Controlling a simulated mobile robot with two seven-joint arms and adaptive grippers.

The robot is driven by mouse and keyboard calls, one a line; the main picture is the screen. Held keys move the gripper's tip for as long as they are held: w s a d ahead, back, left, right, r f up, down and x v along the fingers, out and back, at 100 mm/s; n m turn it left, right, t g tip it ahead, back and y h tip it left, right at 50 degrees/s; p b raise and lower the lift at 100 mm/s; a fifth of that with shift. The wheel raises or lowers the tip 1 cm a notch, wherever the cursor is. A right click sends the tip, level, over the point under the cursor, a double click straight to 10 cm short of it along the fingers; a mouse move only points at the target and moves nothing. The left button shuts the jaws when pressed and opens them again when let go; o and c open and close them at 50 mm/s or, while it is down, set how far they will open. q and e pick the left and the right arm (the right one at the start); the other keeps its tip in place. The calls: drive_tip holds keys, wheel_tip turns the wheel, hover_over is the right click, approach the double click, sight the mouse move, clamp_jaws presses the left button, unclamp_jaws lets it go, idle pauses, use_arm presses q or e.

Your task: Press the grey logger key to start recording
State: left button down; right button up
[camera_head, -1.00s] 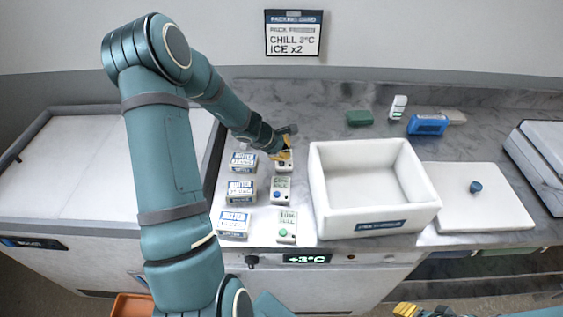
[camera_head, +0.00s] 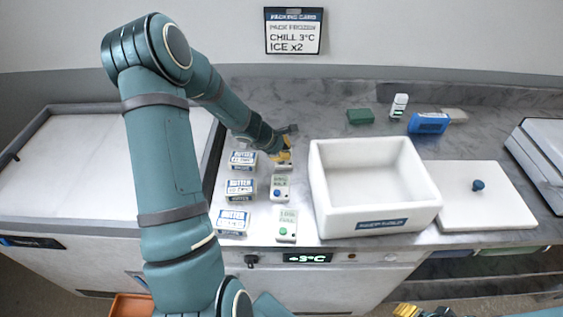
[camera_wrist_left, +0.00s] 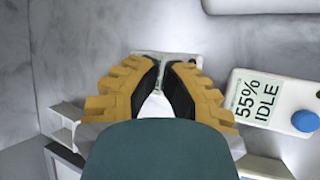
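Three small white loggers stand in a column on the counter. The far logger (camera_head: 284,167) is mostly covered by my left gripper (camera_head: 284,156), and its key is hidden. In the left wrist view the far logger (camera_wrist_left: 190,58) shows behind the fingertips of my left gripper (camera_wrist_left: 164,64). The fingertips nearly meet with nothing visible held between them; whether they touch the logger I cannot tell. The middle logger (camera_head: 280,181) has a blue key and reads "55% IDLE" in the wrist view (camera_wrist_left: 262,100). The near logger (camera_head: 286,217) has a green key. My right gripper (camera_head: 420,311) is partly visible at the bottom edge.
Several butter packs (camera_head: 240,190) stand left of the loggers. A white open box (camera_head: 375,218) is close on their right, with a white lid (camera_head: 470,205) beyond it. A green block (camera_head: 360,117), a white bottle (camera_head: 399,105) and a blue item (camera_head: 428,123) lie at the back.

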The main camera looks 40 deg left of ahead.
use_arm(q)
drive_tip(key=shift+f+b, duration=0.45)
drive_tip(key=shift+b, duration=0.1)
idle(0.9)
drive_tip(key=shift+r, duration=0.2)
drive_tip(key=shift+r+p, duration=0.75)
wheel_tip(320, 180, up, 5)
drive_tip(key=p, duration=0.4)
idle(0.9)
